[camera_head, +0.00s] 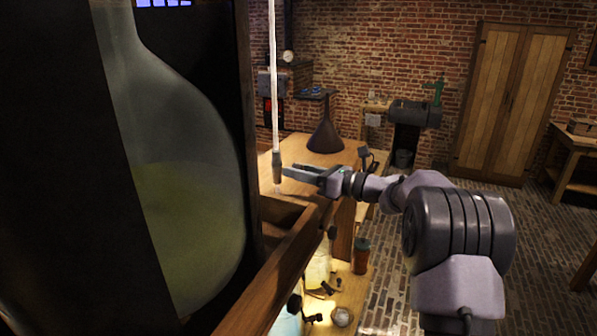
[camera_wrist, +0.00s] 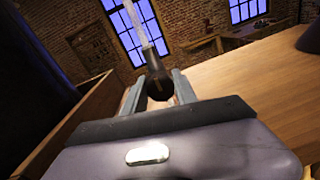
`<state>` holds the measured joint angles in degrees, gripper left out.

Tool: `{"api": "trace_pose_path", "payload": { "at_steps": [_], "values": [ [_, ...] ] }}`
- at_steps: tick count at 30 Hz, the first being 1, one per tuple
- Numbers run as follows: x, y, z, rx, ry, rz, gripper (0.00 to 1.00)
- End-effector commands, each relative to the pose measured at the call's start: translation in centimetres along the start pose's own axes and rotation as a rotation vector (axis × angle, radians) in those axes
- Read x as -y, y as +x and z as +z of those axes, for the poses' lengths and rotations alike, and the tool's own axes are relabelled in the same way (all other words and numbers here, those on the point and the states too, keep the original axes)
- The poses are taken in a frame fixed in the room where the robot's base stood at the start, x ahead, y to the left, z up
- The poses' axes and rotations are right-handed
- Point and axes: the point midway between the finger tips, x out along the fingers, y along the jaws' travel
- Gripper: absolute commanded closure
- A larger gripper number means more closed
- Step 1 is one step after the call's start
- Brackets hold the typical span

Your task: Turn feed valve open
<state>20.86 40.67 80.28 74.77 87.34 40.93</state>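A pale, clear upright tube ends in a dark, bulb-like fitting (camera_head: 277,163), which seems to be the feed valve; whether it is open or shut cannot be told. My gripper (camera_head: 288,171) reaches in from the right with its fingers pointing left at the fitting's lower end. In the wrist view the fitting (camera_wrist: 155,68) stands between the two grey fingers, with small gaps appearing on both sides. The fingers look apart and not closed on it. Contact cannot be made out clearly.
A large glass jar (camera_head: 185,190) with yellow-green liquid stands at left in a dark wooden frame. A wooden rail (camera_head: 275,275) runs below the gripper. A dark funnel (camera_head: 325,134) sits on the wooden bench (camera_head: 300,150). Lit jars (camera_head: 318,268) stand lower down. Brick floor at right is open.

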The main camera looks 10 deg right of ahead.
Motion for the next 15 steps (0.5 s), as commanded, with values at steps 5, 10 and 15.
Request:
{"api": "trace_pose_path", "payload": {
  "at_steps": [5, 10, 15],
  "values": [
    [-0.01, -0.02, 0.0, 0.0, 0.0, 0.0, 1.0],
    [0.0, -0.03, -0.06, 0.0, -0.009, 0.001, 1.0],
    [0.04, -0.02, -0.24, 0.004, -0.06, 0.001, 1.0]
  ]
}}
